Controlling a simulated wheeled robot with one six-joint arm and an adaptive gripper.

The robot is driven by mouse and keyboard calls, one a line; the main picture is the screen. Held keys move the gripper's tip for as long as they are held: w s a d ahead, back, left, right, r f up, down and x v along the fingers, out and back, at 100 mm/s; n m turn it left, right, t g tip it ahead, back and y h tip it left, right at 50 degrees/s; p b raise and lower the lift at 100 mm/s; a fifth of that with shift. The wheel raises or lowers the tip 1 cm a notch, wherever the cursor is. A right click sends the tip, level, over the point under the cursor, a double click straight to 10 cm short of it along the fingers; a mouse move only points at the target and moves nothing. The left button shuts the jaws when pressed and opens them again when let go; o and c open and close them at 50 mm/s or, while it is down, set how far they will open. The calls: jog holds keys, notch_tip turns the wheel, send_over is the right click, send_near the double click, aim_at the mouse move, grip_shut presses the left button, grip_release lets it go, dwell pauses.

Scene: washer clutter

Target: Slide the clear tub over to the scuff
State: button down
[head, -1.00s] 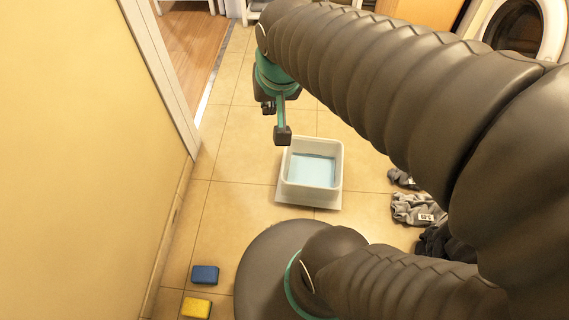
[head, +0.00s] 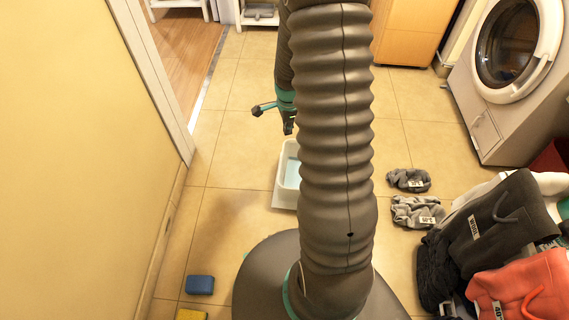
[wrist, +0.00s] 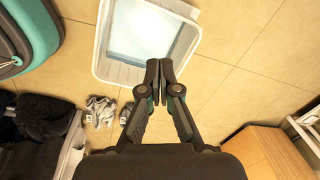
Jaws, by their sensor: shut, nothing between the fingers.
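The clear tub (head: 289,165) stands upright on the tiled floor on a pale flat base (head: 284,200). It holds something light blue. My arm hides its right part in the head view. In the wrist view the tub (wrist: 102,50) is at the top, its near rim beside my fingertips. My gripper (wrist: 159,70) is shut and empty, with the fingertips together. In the head view my gripper (head: 288,128) hangs at the tub's far side; I cannot tell if it touches. I cannot clearly make out the scuff; a faint darker patch on the tiles left of the tub may be shadow.
Grey socks (head: 410,180) lie right of the tub, with dark and red bags (head: 500,230) beyond them. A washer (head: 505,60) stands at the back right. A blue sponge (head: 200,285) and a yellow sponge (head: 191,314) lie at the front left. Floor left of the tub is clear.

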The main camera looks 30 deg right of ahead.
jog(key=d+f+m, duration=0.1)
jog(key=f, duration=0.6)
jog(key=d+f+m+b, duration=0.1)
jog(key=f+m, duration=0.1)
jog(key=f, duration=0.6)
jog(key=s+d+f+m+g, duration=0.1)
jog(key=f, duration=0.7)
jog(key=shift+s+d+m+b, duration=0.1)
jog(key=shift+d+m+b, duration=0.2)
jog(key=shift+m+b, duration=0.1)
jog(key=shift+w+a+f, duration=0.1)
jog(key=shift+w+a, duration=0.35)
jog(key=shift+a, duration=0.15)
jog(key=shift+w+a+f, duration=0.1)
jog(key=shift+w+a, duration=0.3)
jog(key=shift+a, duration=0.2)
jog(key=shift+w+a, duration=0.3)
jog(key=shift+a, duration=0.2)
